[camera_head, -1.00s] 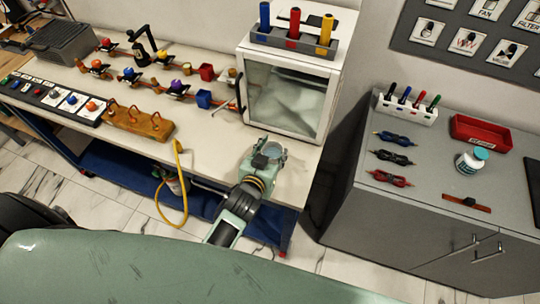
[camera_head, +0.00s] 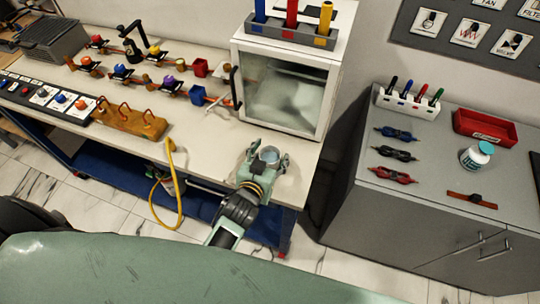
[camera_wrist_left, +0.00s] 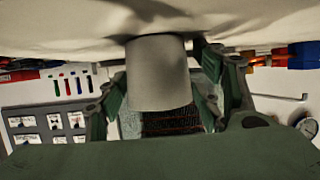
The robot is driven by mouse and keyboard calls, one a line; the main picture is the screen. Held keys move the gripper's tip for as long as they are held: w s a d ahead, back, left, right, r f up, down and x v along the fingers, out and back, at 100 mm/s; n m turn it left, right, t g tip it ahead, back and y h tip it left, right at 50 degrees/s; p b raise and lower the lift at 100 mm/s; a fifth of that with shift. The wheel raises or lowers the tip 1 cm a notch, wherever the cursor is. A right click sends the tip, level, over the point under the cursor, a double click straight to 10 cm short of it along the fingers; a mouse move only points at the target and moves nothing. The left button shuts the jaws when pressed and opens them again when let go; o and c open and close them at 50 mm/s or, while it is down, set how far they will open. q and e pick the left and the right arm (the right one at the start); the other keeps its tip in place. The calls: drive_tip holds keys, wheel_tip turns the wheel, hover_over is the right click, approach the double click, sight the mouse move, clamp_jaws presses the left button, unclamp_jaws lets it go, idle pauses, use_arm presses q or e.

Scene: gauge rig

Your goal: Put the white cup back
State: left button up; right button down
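The white cup (camera_wrist_left: 158,72) is a plain pale cylinder between the fingers of my left gripper in the left wrist view. In the head view it is a small greyish cup (camera_head: 269,156) near the front edge of the workbench (camera_head: 225,142), in front of the glass-fronted cabinet. My left gripper (camera_head: 264,162) reaches over the bench edge, with fingers on both sides of the cup. In the wrist view (camera_wrist_left: 160,85) narrow gaps seem to show between fingers and cup, so it looks open around it. Firm contact cannot be made out. My right gripper is not in view.
The white cabinet (camera_head: 285,95) stands close behind the cup. A wooden block with hooks (camera_head: 130,120) and a hanging yellow hose (camera_head: 171,185) are to the left. A grey cupboard (camera_head: 430,190) with pens, a red tray (camera_head: 484,128) and a bottle (camera_head: 477,155) stands right, across a gap.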

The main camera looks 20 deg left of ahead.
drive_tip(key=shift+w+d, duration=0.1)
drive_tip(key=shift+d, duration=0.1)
use_arm(q)
drive_tip(key=shift+s+r, duration=0.1)
drive_tip(key=shift+r, duration=0.2)
drive_tip(key=shift+s, duration=0.4)
drive_tip(key=b+v, duration=0.1)
drive_tip(key=v, duration=1)
drive_tip(key=shift+r, duration=0.2)
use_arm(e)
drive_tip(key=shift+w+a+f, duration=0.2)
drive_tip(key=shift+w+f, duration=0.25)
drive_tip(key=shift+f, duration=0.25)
use_arm(q)
drive_tip(key=shift+a, duration=0.1)
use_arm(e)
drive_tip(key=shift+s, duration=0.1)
